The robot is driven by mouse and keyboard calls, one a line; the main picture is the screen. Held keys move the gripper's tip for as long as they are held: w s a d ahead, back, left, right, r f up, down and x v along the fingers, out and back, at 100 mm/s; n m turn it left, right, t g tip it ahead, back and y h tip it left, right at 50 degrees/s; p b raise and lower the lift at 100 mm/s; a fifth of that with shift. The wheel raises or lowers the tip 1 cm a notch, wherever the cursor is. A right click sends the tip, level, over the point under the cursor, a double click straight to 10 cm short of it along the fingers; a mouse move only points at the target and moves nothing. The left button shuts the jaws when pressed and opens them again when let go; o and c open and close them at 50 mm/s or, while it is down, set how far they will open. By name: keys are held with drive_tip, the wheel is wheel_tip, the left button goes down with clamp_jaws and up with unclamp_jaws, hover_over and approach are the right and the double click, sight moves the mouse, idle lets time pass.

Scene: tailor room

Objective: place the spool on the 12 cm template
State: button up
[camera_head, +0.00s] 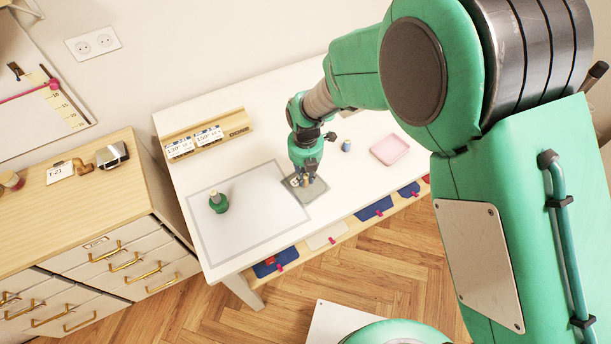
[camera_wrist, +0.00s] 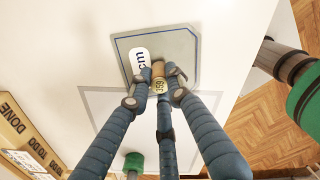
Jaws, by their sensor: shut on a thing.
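My gripper (camera_head: 307,177) points down over the grey template (camera_head: 317,191) on the white table. In the wrist view its fingers (camera_wrist: 157,80) are shut on a small tan spool (camera_wrist: 158,70) with a marked round end. The template (camera_wrist: 182,47) lies below it there, a grey plate with a thin blue outline and a white label ending in "cm"; the number is hidden. The spool is over the template beside this label. I cannot tell whether it touches the plate. The fingers hide most of the spool in the head view.
A large pale outlined sheet (camera_head: 245,238) lies left of the template, with a green bottle-like object (camera_head: 218,203) on it. A small blue-and-tan object (camera_head: 346,145) and a pink tray (camera_head: 401,148) stand right. A wooden sign holder (camera_head: 236,124) stands behind. Bins hang under the front edge.

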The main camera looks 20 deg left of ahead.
drive_tip(key=shift+f, duration=0.1)
drive_tip(key=o, duration=0.8)
wheel_tip(320, 180, up, 12)
drive_tip(key=shift+r+p, duration=0.15)
drive_tip(key=shift+p, duration=0.7)
idle(0.5)
